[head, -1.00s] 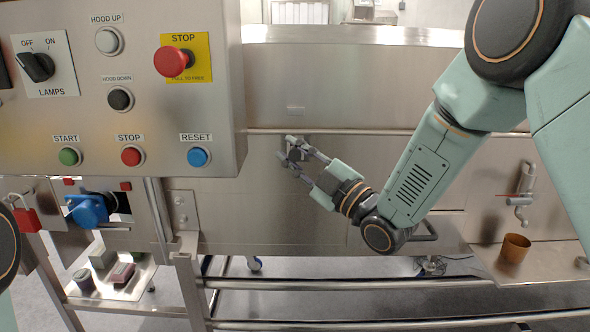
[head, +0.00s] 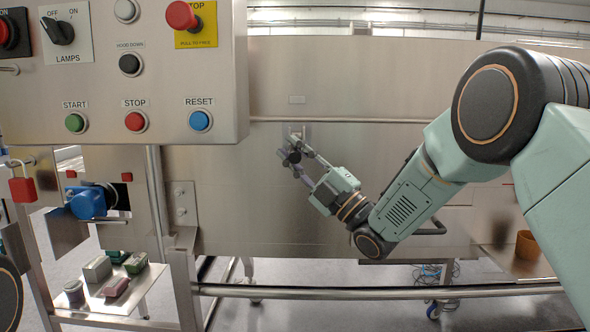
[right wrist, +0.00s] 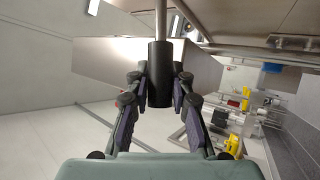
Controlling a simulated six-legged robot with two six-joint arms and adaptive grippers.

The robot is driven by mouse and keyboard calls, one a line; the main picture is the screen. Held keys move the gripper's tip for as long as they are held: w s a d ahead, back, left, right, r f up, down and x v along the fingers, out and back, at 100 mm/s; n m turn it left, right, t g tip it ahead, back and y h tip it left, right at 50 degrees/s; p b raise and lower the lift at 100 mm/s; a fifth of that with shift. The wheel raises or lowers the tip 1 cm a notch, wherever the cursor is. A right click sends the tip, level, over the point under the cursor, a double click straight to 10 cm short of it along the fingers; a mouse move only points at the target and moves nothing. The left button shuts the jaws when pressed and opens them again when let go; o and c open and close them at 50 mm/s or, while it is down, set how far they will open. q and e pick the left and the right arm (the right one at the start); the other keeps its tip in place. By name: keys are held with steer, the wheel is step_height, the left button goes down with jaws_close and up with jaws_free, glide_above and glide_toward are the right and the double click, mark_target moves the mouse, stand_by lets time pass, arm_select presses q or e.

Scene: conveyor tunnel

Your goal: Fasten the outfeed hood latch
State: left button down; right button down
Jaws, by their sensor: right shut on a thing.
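My right gripper (head: 293,157) reaches in from the right in the head view, in front of the steel hood panel (head: 330,185). In the right wrist view, my right gripper (right wrist: 160,88) is shut on a black cylindrical handle (right wrist: 160,72). A thin metal rod (right wrist: 161,20) runs up from this handle. In the head view the black handle shows small and dark between the fingers, below a small bracket (head: 298,131) on the panel. Whether the latch is engaged cannot be told. My left gripper is not in view.
A control box (head: 130,75) with labelled buttons overhangs the left. Below it are a red padlock (head: 22,189), a blue round fitting (head: 88,203) and a shelf (head: 110,302) with several small blocks. A brown cup (head: 527,245) stands at the right, beyond my arm.

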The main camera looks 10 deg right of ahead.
steer(key=shift+w+d+f+n+g+y+b, duration=0.15)
steer(key=shift+w+f+n+g+y+b, duration=0.25)
steer(key=shift+f+n+g+y+b, duration=1.25)
steer(key=shift+w+d+f+n+g+y+b, duration=0.25)
steer(key=shift+n+g+y+b, duration=0.7)
steer(key=shift+n+b, duration=1.8)
steer(key=shift+w+d+f+n+g+y+b, duration=0.1)
steer(key=shift+w+f+n+g+y+b, duration=0.65)
steer(key=shift+n+y+b, duration=1.4)
steer(key=shift+s+r+m+h+b, duration=0.1)
steer(key=shift+s+m+h+b, duration=0.2)
steer(key=shift+h+b, duration=0.2)
steer(key=c, duration=1.2)
jaws_free()
steer(key=shift+w, duration=0.15)
steer(key=shift+o, duration=0.3)
steer(key=shift+a+g, duration=0.1)
steer(key=shift+g, duration=0.25)
